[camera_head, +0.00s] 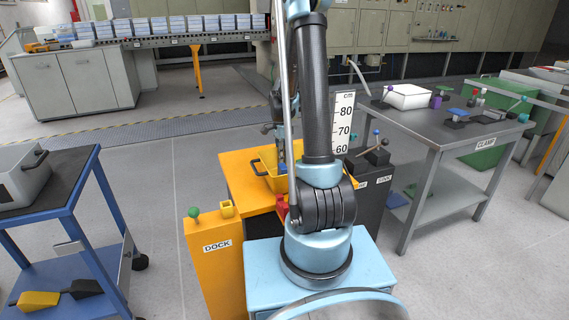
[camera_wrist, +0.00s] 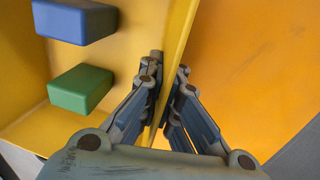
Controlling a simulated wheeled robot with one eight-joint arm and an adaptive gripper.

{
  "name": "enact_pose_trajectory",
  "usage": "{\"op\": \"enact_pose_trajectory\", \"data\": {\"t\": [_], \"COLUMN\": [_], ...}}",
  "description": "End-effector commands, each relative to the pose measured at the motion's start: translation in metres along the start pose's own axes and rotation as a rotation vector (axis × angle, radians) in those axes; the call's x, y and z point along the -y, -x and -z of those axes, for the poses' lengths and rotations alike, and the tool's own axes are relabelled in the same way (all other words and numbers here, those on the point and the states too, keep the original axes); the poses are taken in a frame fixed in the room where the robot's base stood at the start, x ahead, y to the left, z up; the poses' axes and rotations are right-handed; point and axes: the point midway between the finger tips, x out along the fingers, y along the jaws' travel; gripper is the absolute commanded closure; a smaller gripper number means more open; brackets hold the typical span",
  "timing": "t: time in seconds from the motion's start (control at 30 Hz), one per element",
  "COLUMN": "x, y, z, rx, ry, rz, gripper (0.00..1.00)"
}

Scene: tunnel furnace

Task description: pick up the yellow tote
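The yellow tote (camera_head: 268,180) stands on an orange-topped stand (camera_head: 238,172), partly hidden behind my arm in the head view. In the wrist view the tote (camera_wrist: 112,22) fills the left side, with a blue block (camera_wrist: 75,20) and a green block (camera_wrist: 80,88) inside it. My gripper (camera_wrist: 166,75) has one finger inside the tote and one outside, with the thin yellow wall between them. Both fingers look pressed against the wall. In the head view the fingertips are hard to make out.
An orange DOCK post (camera_head: 215,262) with a green knob stands in front of the stand. A grey CLAMP table (camera_head: 440,127) is at right, a blue cart (camera_head: 70,215) at left. A height scale board (camera_head: 343,122) stands behind my arm. Open floor lies left of the stand.

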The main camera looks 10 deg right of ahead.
Motion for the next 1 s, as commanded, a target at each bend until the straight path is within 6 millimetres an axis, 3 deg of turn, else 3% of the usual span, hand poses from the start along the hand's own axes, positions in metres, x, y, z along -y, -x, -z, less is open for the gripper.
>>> {"op": "enact_pose_trajectory", "data": {"t": [0.6,1.0], "x": [-0.012,-0.013], "y": [0.080,0.089], "z": [0.000,0.000], "rx": [0.000,0.000], "ry": [0.000,0.000], "rz": [-0.001,-0.001], "gripper": [1.00,1.00]}}
